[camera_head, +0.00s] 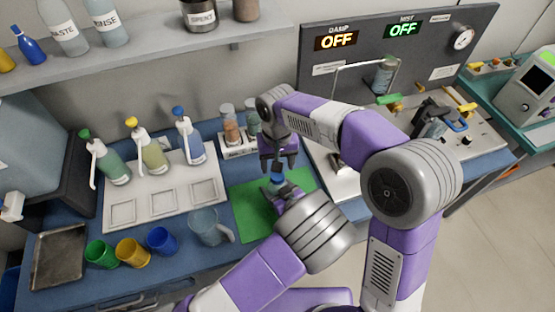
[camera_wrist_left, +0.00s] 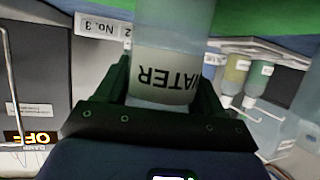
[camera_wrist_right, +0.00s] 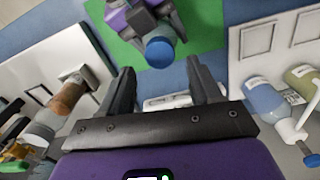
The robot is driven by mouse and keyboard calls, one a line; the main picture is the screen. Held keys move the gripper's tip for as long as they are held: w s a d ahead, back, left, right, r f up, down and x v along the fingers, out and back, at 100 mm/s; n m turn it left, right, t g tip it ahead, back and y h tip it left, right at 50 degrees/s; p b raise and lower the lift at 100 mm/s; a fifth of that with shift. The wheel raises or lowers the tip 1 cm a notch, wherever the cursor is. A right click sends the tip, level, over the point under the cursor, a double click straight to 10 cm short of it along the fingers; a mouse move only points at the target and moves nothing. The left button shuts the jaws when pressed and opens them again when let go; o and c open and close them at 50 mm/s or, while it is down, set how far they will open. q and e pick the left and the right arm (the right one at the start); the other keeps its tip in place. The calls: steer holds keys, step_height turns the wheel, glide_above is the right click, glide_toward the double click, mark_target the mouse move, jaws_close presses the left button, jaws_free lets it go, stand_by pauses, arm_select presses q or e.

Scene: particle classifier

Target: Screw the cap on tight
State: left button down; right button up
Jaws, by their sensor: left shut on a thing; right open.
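A clear bottle with a "WATER" label (camera_wrist_left: 165,78) stands between the fingers of my left gripper (camera_wrist_left: 165,85), which is shut on it. In the head view my left gripper (camera_head: 284,192) is over the green mat (camera_head: 248,209). A blue cap (camera_head: 277,178) shows at the bottle's top; it also shows in the right wrist view (camera_wrist_right: 160,50). I cannot tell how tightly it sits. My right gripper (camera_head: 278,158) is open and empty just above the cap, pointing down. In the right wrist view its fingers (camera_wrist_right: 162,88) are apart from the cap.
A clear jug (camera_head: 207,226) stands left of the mat, beside blue (camera_head: 162,240), yellow (camera_head: 132,252) and green (camera_head: 101,253) cups. Pump bottles stand on a white tray (camera_head: 151,212) at left. A small rack (camera_head: 238,146) of jars is behind the right gripper.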

mark_target(277, 175)
step_height(277, 175, up, 3)
steer(key=n, duration=0.6)
steer(key=shift+r, duration=0.1)
steer(key=shift+f, duration=4.05)
jaws_close()
